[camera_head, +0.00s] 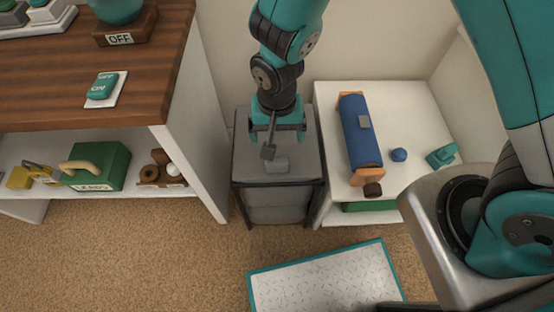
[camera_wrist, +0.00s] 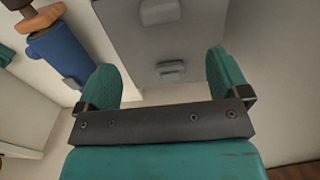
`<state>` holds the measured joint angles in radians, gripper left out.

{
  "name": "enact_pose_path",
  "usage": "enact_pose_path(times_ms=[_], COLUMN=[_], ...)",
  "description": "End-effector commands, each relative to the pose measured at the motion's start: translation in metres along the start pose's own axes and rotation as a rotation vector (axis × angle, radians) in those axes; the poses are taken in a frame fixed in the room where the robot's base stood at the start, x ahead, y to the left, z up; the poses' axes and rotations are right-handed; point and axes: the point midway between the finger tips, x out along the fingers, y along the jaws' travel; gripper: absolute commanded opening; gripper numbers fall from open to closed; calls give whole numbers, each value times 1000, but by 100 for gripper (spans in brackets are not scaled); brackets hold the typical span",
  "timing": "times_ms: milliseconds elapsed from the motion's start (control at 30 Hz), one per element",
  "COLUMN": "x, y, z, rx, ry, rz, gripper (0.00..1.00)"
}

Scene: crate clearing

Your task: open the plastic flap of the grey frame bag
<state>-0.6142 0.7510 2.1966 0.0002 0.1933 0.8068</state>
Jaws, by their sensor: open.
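The grey frame bag (camera_head: 250,172) stands on the floor between the wooden-topped shelf and the white table. It looks like a grey box in a dark frame on short legs, with a flat grey top and a small raised grey tab (camera_head: 277,165) on it. In the wrist view the bag's grey surface (camera_wrist: 120,30) shows two grey tabs, one at the top edge (camera_wrist: 160,11) and one between my fingers in the picture (camera_wrist: 171,69). My gripper (camera_head: 278,134) is above the top, open and empty, its teal fingers spread apart. The flap appears closed.
At right, a white table (camera_head: 330,100) holds a blue roll with orange ends (camera_head: 360,130), a blue ball (camera_head: 398,155) and a teal object (camera_head: 441,157). At left is a wooden-topped shelf (camera_head: 150,60) with a green box (camera_head: 97,165). A teal-edged mat (camera_head: 325,280) lies in front.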

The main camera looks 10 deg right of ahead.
Motion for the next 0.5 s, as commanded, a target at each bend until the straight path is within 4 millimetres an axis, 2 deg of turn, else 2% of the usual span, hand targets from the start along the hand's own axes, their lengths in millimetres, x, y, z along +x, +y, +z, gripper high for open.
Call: enact_pose_path(times_ms=[33,133,200,500], x=[-14,-35,-9,42], y=[-1,-1,0,-1], z=[-1,-1,0,-1], rx=[0,0,0,-1], ry=[3,3,-3,-6], rz=[-4,-4,2,0], gripper=[94,94,94,94])
